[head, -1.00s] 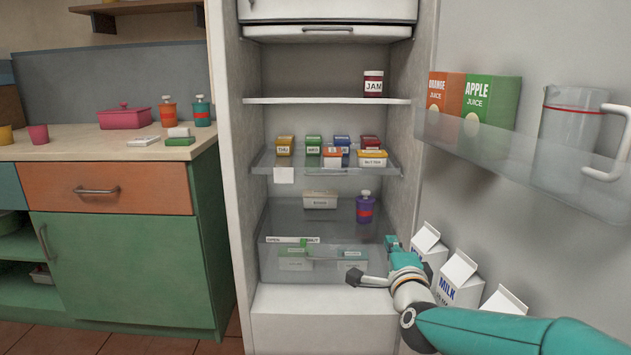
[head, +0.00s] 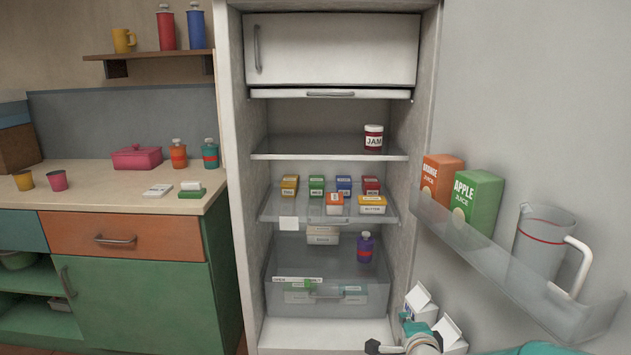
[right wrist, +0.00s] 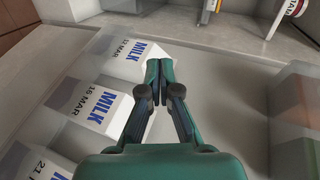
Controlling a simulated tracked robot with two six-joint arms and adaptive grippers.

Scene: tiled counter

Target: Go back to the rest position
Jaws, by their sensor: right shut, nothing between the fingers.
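My right gripper (head: 407,322) is at the bottom of the head view, by the fridge's lower right side. It is shut and empty, in front of the milk cartons (head: 448,330) in the door. In the right wrist view its teal fingers (right wrist: 160,66) meet at the tips, with nothing between them. Milk cartons (right wrist: 85,100) stand to their left. Most of my right arm is cut off by the lower edge of the head view. My left gripper is in neither view.
The fridge door stands open on the right, with its clear bin (head: 520,270) holding juice cartons and a pitcher (head: 540,240). The clear lower drawer (head: 365,290) is close to the gripper's left. The counter (head: 100,190) is at the left.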

